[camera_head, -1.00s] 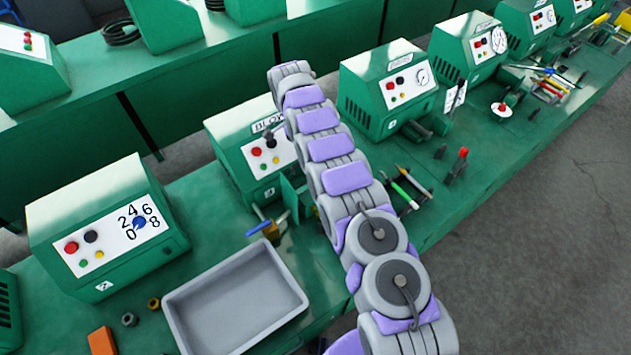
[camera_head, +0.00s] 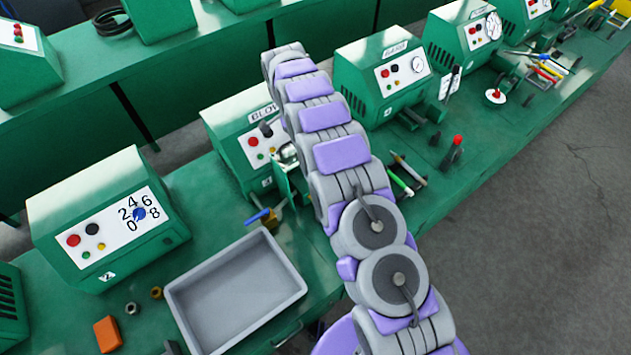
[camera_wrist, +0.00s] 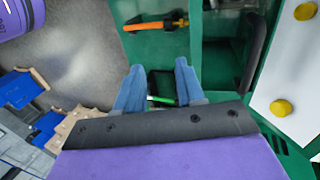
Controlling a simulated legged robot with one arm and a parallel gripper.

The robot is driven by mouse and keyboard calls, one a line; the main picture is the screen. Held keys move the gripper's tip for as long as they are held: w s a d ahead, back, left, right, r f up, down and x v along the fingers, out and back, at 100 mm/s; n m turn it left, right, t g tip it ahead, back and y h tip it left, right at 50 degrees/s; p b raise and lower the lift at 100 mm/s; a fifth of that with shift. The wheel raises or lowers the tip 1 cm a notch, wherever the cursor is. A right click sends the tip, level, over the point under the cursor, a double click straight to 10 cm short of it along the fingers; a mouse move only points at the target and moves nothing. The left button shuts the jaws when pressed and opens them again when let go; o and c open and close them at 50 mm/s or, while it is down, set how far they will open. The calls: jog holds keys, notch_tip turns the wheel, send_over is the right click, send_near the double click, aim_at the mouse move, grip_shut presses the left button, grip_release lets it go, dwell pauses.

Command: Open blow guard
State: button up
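The green machine labelled "BLOW" (camera_head: 225,130) stands on the bench in the head view, with a white panel of buttons and a black lever. A thin green upright plate (camera_head: 281,180), which looks like its guard, stands at its front right, partly behind my arm. I cannot tell how far the guard is open. In the wrist view the machine's white panel (camera_wrist: 288,75) is at right, beside a black curved part (camera_wrist: 258,48). My gripper (camera_wrist: 159,72) has its two blue fingers apart, with nothing clearly held between them. It is hidden behind my arm in the head view.
A grey tray (camera_head: 290,275) lies in front of the machine. A brass valve with a blue handle (camera_head: 262,215) is close to the plate. Pens (camera_head: 405,175) lie right of my arm. A dial machine (camera_head: 105,215) stands left and another machine (camera_head: 385,75) right.

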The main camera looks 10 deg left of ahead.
jog(key=s+d+r+b, duration=0.1)
jog(key=s+d, duration=0.4)
jog(key=s, duration=0.7)
jog(key=shift+b, duration=0.3)
jog(key=shift+d+r, duration=0.1)
jog(key=w+a+r+t+y+b, duration=0.1)
jog(key=w+a+r+b, duration=0.1)
jog(key=w+a+r, duration=0.3)
jog(key=w+a+r+t+y+b, duration=0.1)
jog(key=w+a+r, duration=0.15)
jog(key=w, duration=0.45)
jog(key=w+a+r+t+y+b, duration=0.1)
jog(key=w+a+r+b, duration=0.15)
jog(key=w+r, duration=0.3)
jog(key=f+b, duration=0.1)
jog(key=f, duration=0.5)
jog(key=f+b, duration=0.1)
jog(key=f, duration=0.5)
jog(key=w+a+f+b, duration=0.1)
jog(key=f, duration=0.5)
jog(key=shift+w, duration=0.1)
jog(key=shift+r, duration=0.1)
grip_shut()
